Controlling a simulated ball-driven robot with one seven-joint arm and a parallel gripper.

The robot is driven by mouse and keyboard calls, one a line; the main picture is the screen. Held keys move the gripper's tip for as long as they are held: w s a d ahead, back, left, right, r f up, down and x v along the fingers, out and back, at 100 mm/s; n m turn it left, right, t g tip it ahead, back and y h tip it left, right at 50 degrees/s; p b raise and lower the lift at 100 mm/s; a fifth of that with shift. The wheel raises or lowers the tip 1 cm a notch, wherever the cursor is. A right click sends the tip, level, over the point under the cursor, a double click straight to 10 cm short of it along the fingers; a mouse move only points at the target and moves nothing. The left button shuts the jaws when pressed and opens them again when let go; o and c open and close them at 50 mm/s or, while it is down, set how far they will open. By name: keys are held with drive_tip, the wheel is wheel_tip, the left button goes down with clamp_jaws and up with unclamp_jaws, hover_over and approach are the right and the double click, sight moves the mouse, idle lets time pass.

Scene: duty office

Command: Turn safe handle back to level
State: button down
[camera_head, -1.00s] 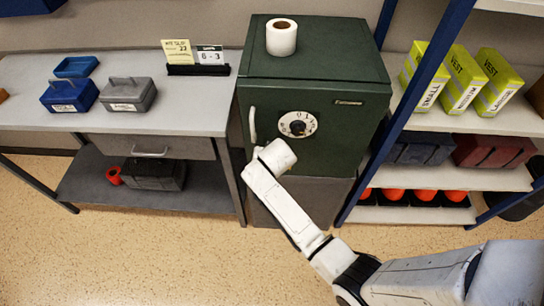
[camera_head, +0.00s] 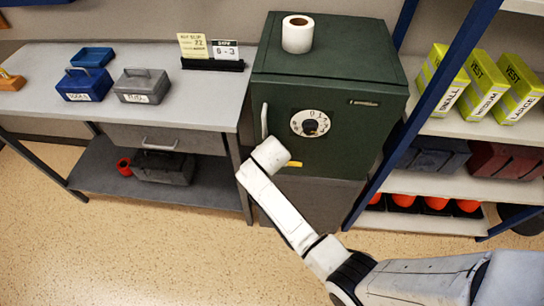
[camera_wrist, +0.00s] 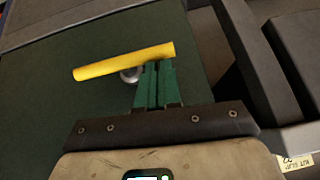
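The dark green safe (camera_head: 330,90) stands in the middle of the head view with its door shut. Its yellow bar handle (camera_wrist: 125,61) shows in the wrist view on a round metal hub (camera_wrist: 131,76), slanted in that picture. In the head view only a short yellow end (camera_head: 294,164) shows beside my wrist; the rest is hidden, so its angle to level is hard to tell there. My gripper (camera_wrist: 158,68) has its green fingers together, tips right at the bar near one end, apparently touching it; I see no bar between them. The head view hides the fingers.
A white numbered dial (camera_head: 310,123) and a pale upright grip (camera_head: 264,121) are on the safe door. A paper roll (camera_head: 297,34) stands on top. A grey bench (camera_head: 150,112) with toolboxes is left; a blue-posted shelf (camera_head: 420,184) is close on the right. The floor in front is free.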

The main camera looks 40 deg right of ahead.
drive_tip(key=r+p, duration=0.2)
drive_tip(key=r, duration=0.1)
drive_tip(key=r+p, duration=0.1)
drive_tip(key=shift+w+d+r, duration=0.15)
drive_tip(key=shift+w+d, duration=0.15)
drive_tip(key=v, duration=0.9)
drive_tip(key=shift+a+r+b, duration=0.25)
drive_tip(key=shift+a+b, duration=0.15)
drive_tip(key=shift+b, duration=0.05)
drive_tip(key=shift+w, duration=0.1)
drive_tip(key=s+a+f+n+g+y, duration=0.1)
drive_tip(key=s+a+n, duration=0.1)
drive_tip(key=s, duration=0.7)
drive_tip(key=s+a+f+n+g+y, duration=0.1)
drive_tip(key=s+a+f+n+y, duration=0.1)
drive_tip(key=s, duration=0.7)
drive_tip(key=s+a+f+n+g+y, duration=0.1)
drive_tip(key=s+a+f+n, duration=0.1)
drive_tip(key=s+a+n, duration=0.2)
drive_tip(key=s+n, duration=0.2)
drive_tip(key=s, duration=0.2)
drive_tip(key=shift+s+a+g+y+b, duration=0.25)
drive_tip(key=shift+s+g+y+b, duration=0.05)
drive_tip(key=shift+s+g, duration=0.1)
drive_tip(key=shift+f, duration=0.1)
